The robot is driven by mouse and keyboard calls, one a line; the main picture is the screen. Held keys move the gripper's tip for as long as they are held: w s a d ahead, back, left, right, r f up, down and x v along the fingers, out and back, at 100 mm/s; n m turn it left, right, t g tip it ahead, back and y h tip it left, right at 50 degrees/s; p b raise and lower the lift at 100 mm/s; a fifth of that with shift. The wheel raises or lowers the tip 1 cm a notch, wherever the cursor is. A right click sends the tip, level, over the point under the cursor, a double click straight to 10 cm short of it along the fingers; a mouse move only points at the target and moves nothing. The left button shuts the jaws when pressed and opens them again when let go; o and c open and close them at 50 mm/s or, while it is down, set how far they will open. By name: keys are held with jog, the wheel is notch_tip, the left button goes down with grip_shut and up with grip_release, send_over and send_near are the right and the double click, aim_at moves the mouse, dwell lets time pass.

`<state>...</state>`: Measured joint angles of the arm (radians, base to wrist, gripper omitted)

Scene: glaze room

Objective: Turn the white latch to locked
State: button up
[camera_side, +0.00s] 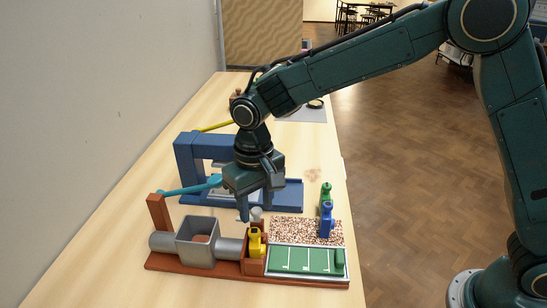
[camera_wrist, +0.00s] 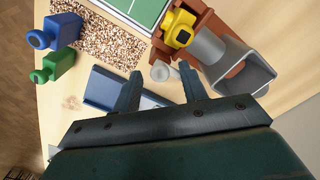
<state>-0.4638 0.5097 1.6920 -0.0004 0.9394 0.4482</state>
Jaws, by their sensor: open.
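A small white piece, the only white latch-like part I see, has a round knob end. In the side view the white latch (camera_side: 257,213) shows just behind the yellow piece, by my fingertips. In the wrist view the white latch (camera_wrist: 162,71) lies between and just beyond the fingertips, beside the brown board. My gripper (camera_side: 255,213) points down with its jaws apart; it also shows in the wrist view (camera_wrist: 161,78). I see nothing held. Whether a finger touches the latch, and which position the latch is in, I cannot tell.
The yellow piece (camera_side: 256,243) sits in a brown holder close by. A grey open box (camera_side: 198,243) is at left, a green panel (camera_side: 300,261) at right. Blue (camera_side: 327,221) and green (camera_side: 325,193) pieces stand at the speckled pad. A blue frame (camera_side: 187,160) stands behind.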

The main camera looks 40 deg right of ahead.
grip_shut()
jog(key=shift+n, duration=0.5)
jog(key=n, duration=0.3)
jog(key=shift+n, duration=0.3)
jog(key=n, duration=0.4)
jog(key=shift+n, duration=0.3)
jog(key=n, duration=0.8)
jog(key=shift+n, duration=0.3)
jog(key=shift+r, duration=0.1)
